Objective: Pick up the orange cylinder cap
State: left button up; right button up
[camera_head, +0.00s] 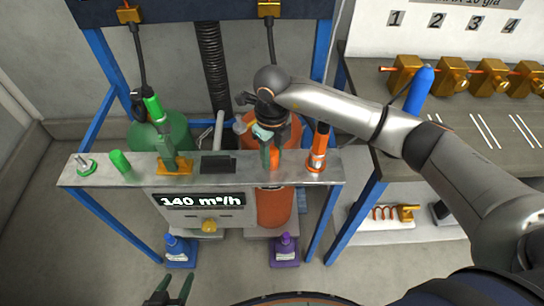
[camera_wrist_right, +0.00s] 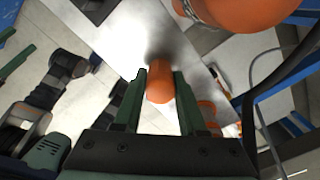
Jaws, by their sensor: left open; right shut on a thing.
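The orange cylinder cap (camera_head: 274,158) is at the metal shelf top, right of the display, partly covered by my right gripper. My right gripper (camera_head: 269,156) reaches down over it with its green fingers. In the right wrist view, the cap (camera_wrist_right: 160,82) sits between the two fingertips of the right gripper (camera_wrist_right: 160,86), which is shut on it. I cannot tell whether the cap touches the shelf. My left gripper (camera_head: 171,291) is open and empty at the bottom edge of the head view, well below the shelf.
A large orange cylinder (camera_head: 275,207) stands below. A workbench (camera_head: 480,125) with brass valves is at the right, under my right arm.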

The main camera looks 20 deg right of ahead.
aim_at(273, 151)
grip_shut()
jog(key=shift+r, duration=0.55)
notch_tip(273, 151, up, 2)
jog(key=shift+s+d+r, duration=0.1)
jog(key=shift+r, duration=0.15)
jog(key=s+d+r, duration=0.2)
jog(key=s+r, duration=0.7)
jog(key=s, duration=0.4)
jog(key=shift+s+d+r, duration=0.25)
jog(key=shift+d, duration=0.15)
